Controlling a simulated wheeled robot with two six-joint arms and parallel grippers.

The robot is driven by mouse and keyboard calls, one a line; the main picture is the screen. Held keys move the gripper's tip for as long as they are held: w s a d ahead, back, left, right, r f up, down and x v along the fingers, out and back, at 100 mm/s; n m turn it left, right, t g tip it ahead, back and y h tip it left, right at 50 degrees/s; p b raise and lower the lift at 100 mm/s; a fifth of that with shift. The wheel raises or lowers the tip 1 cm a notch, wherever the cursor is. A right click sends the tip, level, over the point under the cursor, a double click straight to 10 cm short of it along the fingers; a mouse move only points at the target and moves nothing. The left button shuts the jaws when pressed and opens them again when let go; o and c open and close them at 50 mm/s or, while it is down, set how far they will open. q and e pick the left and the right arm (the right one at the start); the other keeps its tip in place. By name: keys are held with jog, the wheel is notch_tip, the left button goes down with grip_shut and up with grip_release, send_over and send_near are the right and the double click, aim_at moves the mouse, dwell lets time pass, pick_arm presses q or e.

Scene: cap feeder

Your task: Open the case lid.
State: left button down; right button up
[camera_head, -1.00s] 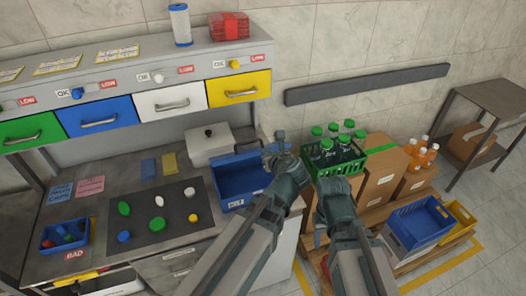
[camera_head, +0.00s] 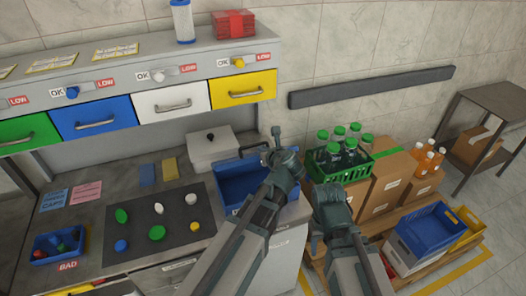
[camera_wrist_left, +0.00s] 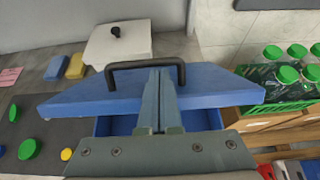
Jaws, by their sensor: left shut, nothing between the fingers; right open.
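The blue case (camera_head: 236,208) stands at the right end of the workbench. Its blue lid (camera_wrist_left: 215,88) is raised and tilted back, with the case's blue inside (camera_wrist_left: 108,125) showing below it in the left wrist view. A black handle (camera_wrist_left: 118,66) stands on the lid. My left gripper (camera_head: 277,131) is shut and empty at the lid's right side in the head view; in the left wrist view its fingers (camera_wrist_left: 160,75) overlap the lid and the handle, and contact is unclear. My right gripper (camera_head: 316,240) hangs low at the right of the bench, its fingers partly hidden.
A white box with a black knob (camera_head: 209,148) stands behind the case. A dark mat (camera_head: 150,243) with coloured caps lies to its left.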

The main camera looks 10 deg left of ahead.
pick_arm(q)
jog(key=w+r+p, duration=0.1)
jog(key=p, duration=0.1)
jog(key=w+a+r+g+h+p, duration=0.1)
jog(key=p, duration=0.2)
jog(key=w+a+r+g+p, duration=0.1)
jog(key=w+p, duration=0.1)
jog(key=p, duration=0.1)
jog(key=shift+a+r+h, duration=0.25)
jog(key=shift+r+h, duration=0.05)
jog(key=shift+r, duration=0.05)
jog(key=shift+g, duration=0.3)
jog(key=shift+w+a+r+p, duration=0.25)
jog(key=shift+w+a, duration=0.3)
jog(key=shift+w, duration=0.2)
jog(key=shift+w+a+r+p, duration=0.1)
jog(key=shift+w+a+p, duration=0.2)
jog(key=shift+w+a, duration=0.3)
jog(key=shift+w+a+r+p, duration=0.25)
jog(key=shift+w+a, duration=0.2)
jog(key=shift+w, duration=0.4)
jog(key=w+a+r+p+v, duration=0.1)
jog(key=p+v, duration=0.7)
jog(key=v, duration=0.1)
jog(key=shift+r, duration=0.6)
